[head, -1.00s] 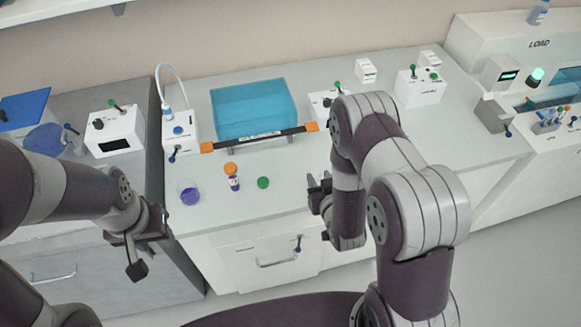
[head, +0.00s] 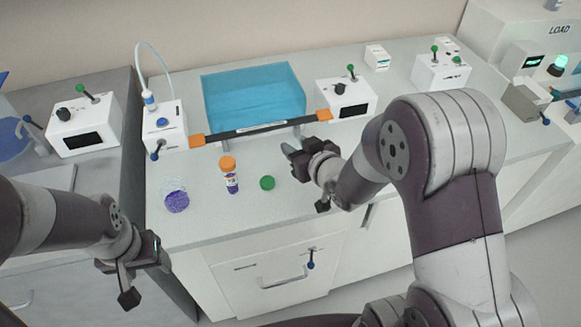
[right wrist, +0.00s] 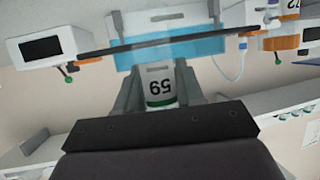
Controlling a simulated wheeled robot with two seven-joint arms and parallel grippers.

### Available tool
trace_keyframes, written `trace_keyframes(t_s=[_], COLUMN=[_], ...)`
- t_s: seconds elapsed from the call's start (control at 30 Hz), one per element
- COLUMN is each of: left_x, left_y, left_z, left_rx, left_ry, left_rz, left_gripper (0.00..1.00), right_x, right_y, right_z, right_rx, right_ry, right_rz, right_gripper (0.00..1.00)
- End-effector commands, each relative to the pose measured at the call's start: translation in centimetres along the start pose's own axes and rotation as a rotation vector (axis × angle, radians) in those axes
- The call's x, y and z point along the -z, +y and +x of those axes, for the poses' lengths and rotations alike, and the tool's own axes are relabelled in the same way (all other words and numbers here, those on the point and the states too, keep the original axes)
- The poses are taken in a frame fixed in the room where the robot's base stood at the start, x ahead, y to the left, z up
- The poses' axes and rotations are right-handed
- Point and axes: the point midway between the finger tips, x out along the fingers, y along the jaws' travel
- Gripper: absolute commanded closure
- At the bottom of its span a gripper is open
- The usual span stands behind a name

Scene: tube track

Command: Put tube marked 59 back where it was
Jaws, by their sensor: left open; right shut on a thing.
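The tube marked 59 (right wrist: 160,84) is between the fingers of my right gripper (right wrist: 158,80) in the right wrist view. Its label is white, its number reads upside down there, and a green band shows at its lower end in the picture. In the head view my right gripper (head: 298,158) is shut over the bench, just in front of the dark bar and right of the green cap; the tube is hard to make out there. My left gripper (head: 137,272) is open and empty at lower left, in front of the bench.
An orange-capped tube (head: 230,176) stands on the bench between a purple round item (head: 176,201) and a green cap (head: 267,183). A dark bar with orange ends (head: 260,129) runs before a blue tank (head: 254,95). White boxes with levers (head: 346,97) stand nearby.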

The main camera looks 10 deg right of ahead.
Motion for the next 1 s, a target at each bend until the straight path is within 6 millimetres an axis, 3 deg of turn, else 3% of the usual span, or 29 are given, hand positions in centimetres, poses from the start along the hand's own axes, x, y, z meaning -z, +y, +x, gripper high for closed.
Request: trace_keyframes(t_s=[0.17, 0.4, 0.77, 0.8, 0.87, 1.0], left_x=[0.0, -0.1, -0.2, -0.2, -0.1, -0.1], left_y=[0.0, 0.0, 0.0, 0.0, 0.0, 0.0], left_z=[0.3, 1.1, 1.4, 1.3, 1.3, 1.3], left_rx=[0.0, 0.0, 0.0, 0.0, 0.0, 0.0], left_ry=[0.0, 0.0, 0.0, 0.0, 0.0, 0.0], left_rz=[0.0, 0.0, 0.0, 0.0, 0.0, 0.0], left_gripper=[0.38, 0.38, 0.38, 0.38, 0.38, 0.38], right_x=[-0.6, -4.1, -4.5, -4.5, -4.4, -4.4], right_y=[-1.1, -1.1, -1.1, -1.1, -1.1, -1.1], right_z=[2.1, 3.6, 3.8, 3.7, 3.7, 3.7], right_rx=[0.0, -0.001, -0.001, -0.001, -0.001, -0.001], right_ry=[0.0, -0.002, 0.002, 0.002, 0.002, 0.002], right_rz=[0.0, 0.001, 0.0, -0.001, -0.001, -0.001], right_gripper=[0.93, 0.93, 0.93, 0.56, 0.37, 0.37])
